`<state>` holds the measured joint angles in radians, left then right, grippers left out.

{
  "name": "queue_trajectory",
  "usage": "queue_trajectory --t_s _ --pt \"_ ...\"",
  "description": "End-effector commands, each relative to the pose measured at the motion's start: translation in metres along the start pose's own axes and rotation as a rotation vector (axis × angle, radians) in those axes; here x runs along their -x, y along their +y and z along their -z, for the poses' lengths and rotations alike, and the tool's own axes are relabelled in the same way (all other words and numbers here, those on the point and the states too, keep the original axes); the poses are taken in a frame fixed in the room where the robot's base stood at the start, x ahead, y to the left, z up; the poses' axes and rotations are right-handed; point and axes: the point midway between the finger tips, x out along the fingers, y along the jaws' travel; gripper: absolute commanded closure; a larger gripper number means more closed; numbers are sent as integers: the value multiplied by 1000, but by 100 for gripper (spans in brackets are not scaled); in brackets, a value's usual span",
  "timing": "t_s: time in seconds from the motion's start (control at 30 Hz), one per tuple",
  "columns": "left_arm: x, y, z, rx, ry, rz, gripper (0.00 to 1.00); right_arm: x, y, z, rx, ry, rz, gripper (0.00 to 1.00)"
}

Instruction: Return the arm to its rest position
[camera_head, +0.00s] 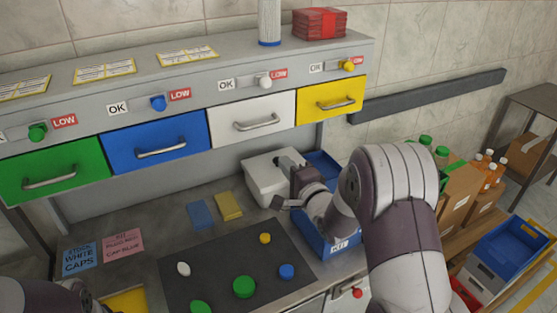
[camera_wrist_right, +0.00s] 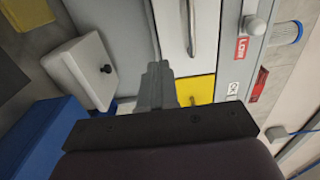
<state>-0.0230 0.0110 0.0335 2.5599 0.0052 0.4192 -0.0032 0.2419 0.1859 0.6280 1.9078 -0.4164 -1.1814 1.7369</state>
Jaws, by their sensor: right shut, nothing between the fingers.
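My right arm comes in from the right in the head view. Its gripper (camera_head: 287,162) is over the white box (camera_head: 262,188) on the counter, below the white and yellow drawers. In the right wrist view the grey fingers (camera_wrist_right: 156,72) are together with nothing between them, pointing towards the drawer fronts.
Green (camera_head: 53,171), blue (camera_head: 155,143), white (camera_head: 252,119) and yellow (camera_head: 331,99) drawers line the back, all closed. A dark mat (camera_head: 215,260) carries several coloured caps. A blue bin (camera_head: 312,232) stands beside my right forearm. Boxes with bottles (camera_head: 462,190) stand at right.

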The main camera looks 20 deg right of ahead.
Motion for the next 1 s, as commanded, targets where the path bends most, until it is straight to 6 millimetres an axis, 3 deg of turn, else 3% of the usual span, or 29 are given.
queue_trajectory --t_s 0.27,0.37,0.47,0.53,0.63,0.73,0.83,1.0 --pt "-3 0 0 0 0 0 48 14 0 0 33 1 -2 100" --pt "-3 0 0 0 0 0 48 17 30 7 239 21 -148 100" --pt "-3 0 0 0 0 0 48 56 95 20 594 -21 -542 100" --pt "-3 0 0 0 0 0 48 102 126 13 829 -190 -832 100" --pt "-3 0 0 0 0 0 48 178 143 -18 1043 -567 -1118 100" --pt "-3 0 0 0 0 0 48 239 137 -52 1117 -900 -1226 100" --pt "-3 0 0 0 0 0 48 268 122 -78 1125 -1035 -1232 100" --pt "-3 0 0 0 0 0 48 260 112 -90 1180 -1037 -1178 100"
